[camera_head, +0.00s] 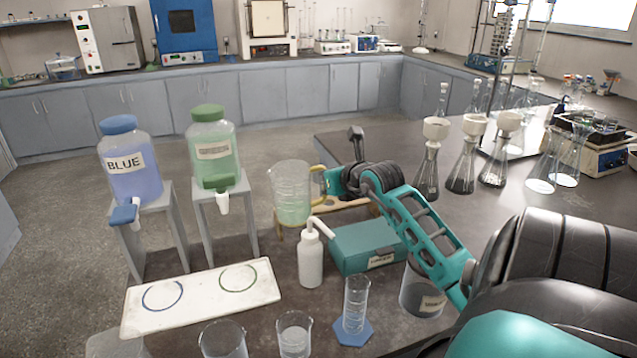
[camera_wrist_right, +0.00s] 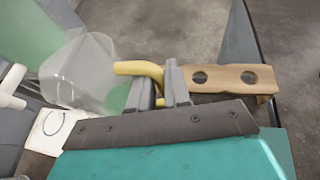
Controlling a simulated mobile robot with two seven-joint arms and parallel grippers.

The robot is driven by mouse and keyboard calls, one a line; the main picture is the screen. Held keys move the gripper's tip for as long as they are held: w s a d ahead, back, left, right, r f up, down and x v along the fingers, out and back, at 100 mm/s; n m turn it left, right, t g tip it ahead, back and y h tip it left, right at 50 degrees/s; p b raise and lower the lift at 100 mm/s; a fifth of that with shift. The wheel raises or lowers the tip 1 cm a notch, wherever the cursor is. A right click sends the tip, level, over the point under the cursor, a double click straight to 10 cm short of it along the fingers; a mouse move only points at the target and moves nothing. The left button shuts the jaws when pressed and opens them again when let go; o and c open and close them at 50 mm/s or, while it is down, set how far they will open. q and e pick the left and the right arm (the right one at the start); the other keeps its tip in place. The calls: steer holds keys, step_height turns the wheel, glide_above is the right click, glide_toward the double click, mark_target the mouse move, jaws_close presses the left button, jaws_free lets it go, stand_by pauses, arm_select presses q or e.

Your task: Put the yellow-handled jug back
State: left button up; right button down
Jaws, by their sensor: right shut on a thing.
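The yellow-handled jug (camera_head: 291,205) is clear, with pale green liquid in its lower part, and looks upright in the head view. In the right wrist view its clear body (camera_wrist_right: 88,72) is left of the fingers. My right gripper (camera_head: 326,184) is shut on the yellow handle (camera_wrist_right: 140,68), which passes between the fingers (camera_wrist_right: 163,90). A wooden stand (camera_head: 350,206) shows behind and right of the jug; in the wrist view its board (camera_wrist_right: 235,75) has two round holes. Whether the jug touches the stand is unclear. My left gripper is out of view.
A white wash bottle (camera_head: 311,262) and a teal box (camera_head: 365,245) stand close in front of the jug. Blue (camera_head: 130,165) and green (camera_head: 213,150) dispensers are on stools to the left. A white board (camera_head: 203,296) with two rings, beakers and a cylinder (camera_head: 355,305) are nearer.

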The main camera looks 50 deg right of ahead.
step_height(320, 180, down, 12)
steer(key=shift+b, duration=0.55)
steer(key=c, duration=1.1)
jaws_free()
steer(key=p+v, duration=0.1)
steer(key=v, duration=1.1)
